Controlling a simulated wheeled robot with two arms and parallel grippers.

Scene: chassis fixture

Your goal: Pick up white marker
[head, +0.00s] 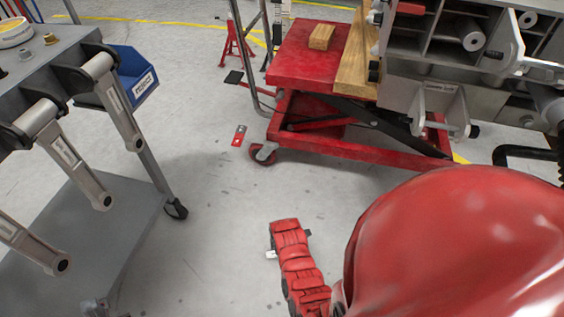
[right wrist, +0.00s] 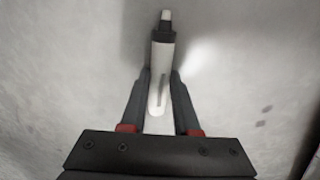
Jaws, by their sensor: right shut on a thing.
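The white marker (right wrist: 163,58) has a pale body, a black collar and a light tip. In the right wrist view it points up, out from between the fingers of my right gripper (right wrist: 160,85), which is shut on its body. The lower end shows between the fingers.
A grey workbench (head: 60,60) with metal arms and a blue bin (head: 137,74) stands at left. A red lift table (head: 300,55) with wood blocks stands at the back. A small red and white item (head: 239,135) lies on the open grey floor (head: 215,210).

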